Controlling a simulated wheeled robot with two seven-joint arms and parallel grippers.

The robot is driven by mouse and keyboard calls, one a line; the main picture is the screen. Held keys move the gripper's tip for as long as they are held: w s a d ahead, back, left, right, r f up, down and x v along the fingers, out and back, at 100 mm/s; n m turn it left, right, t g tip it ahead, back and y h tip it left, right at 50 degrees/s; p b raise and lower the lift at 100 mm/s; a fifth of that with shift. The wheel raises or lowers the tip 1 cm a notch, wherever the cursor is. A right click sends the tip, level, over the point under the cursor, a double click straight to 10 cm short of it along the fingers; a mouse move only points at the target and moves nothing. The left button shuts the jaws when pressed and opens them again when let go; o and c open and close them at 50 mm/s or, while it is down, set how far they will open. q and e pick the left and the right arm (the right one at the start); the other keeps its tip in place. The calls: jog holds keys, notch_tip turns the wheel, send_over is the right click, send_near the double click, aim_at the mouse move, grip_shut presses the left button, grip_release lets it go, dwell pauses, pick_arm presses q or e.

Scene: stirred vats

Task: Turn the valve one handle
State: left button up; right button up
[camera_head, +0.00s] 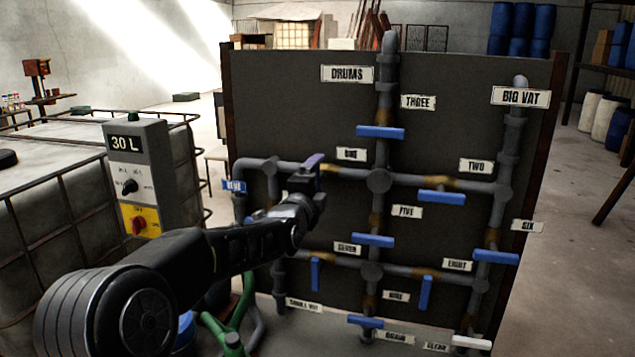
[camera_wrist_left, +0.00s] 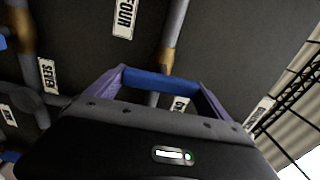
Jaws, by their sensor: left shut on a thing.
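The valve one handle is a blue bar (camera_wrist_left: 160,84), seen in the left wrist view between the two purple fingers of my left gripper (camera_wrist_left: 158,92). The fingers are shut on it, one at each end. In the head view my left gripper (camera_head: 314,165) is at the upper left pipe, just left of the "ONE" label (camera_head: 352,154), and it hides the handle there. A brass fitting (camera_head: 330,169) shows just right of the fingers. My right gripper is in neither view.
A dark panel (camera_head: 300,95) carries grey pipes with several other blue handles, such as one under "THREE" (camera_head: 381,132) and one under "TWO" (camera_head: 441,197). A grey control box (camera_head: 140,175) marked "30 L" stands left of my arm, by a caged tank.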

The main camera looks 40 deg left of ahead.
pick_arm(q)
jog(key=shift+f+m, duration=0.1)
jog(key=shift+m, duration=0.3)
jog(key=o, duration=1.1)
jog(key=shift+s, duration=0.1)
jog(key=b+v, duration=0.1)
jog(key=v, duration=0.6)
jog(key=shift+s+d, duration=0.2)
jog(key=shift+s, duration=0.1)
